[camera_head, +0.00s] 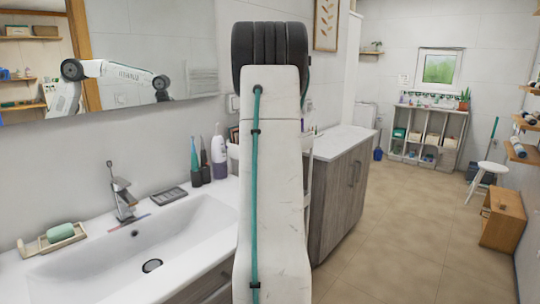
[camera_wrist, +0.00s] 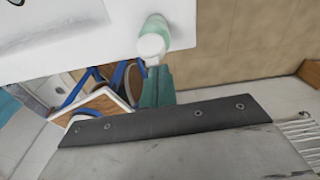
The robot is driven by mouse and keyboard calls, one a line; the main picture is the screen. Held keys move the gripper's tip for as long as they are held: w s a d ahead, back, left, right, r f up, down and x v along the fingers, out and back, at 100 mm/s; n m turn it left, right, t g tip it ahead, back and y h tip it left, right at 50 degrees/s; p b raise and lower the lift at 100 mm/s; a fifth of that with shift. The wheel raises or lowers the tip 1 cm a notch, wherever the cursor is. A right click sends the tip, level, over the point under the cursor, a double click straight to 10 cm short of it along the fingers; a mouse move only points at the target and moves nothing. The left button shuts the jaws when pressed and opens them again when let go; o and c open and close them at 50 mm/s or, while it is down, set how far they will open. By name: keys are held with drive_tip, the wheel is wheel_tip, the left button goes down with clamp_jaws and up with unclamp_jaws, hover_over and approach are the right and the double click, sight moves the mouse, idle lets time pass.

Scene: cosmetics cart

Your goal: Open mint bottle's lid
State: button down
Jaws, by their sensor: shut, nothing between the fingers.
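The mint bottle (camera_wrist: 183,32) shows in the wrist view at the edge of a white surface, with its whitish lid (camera_wrist: 151,46) toward the lower left. My gripper (camera_wrist: 156,70) has teal fingers that lie together, with nothing between them. In the picture the fingertips are just below the lid; I cannot tell whether they touch it. The lid appears to be on the bottle. In the head view my arm fills the middle, and neither the bottle nor my fingers can be made out.
The white surface (camera_wrist: 70,22) ends close to the bottle. The head view shows a sink (camera_head: 130,250), a soap dish (camera_head: 38,245), a grey cabinet (camera_head: 335,195) and open floor (camera_head: 410,220) at right.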

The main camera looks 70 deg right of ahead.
drive_tip(key=shift+w, duration=0.15)
drive_tip(key=shift+w+d+r+g+y, duration=0.1)
drive_tip(key=shift+w+d+g+y, duration=0.1)
drive_tip(key=shift+w+g, duration=0.3)
drive_tip(key=shift+w+d+r+g+y, duration=0.1)
drive_tip(key=shift+w+g+y, duration=0.15)
drive_tip(key=shift+g, duration=0.35)
drive_tip(key=shift+w+d+f, duration=0.1)
drive_tip(key=shift+w, duration=0.45)
drive_tip(key=shift+w+d+f, duration=0.1)
drive_tip(key=shift+w, duration=0.55)
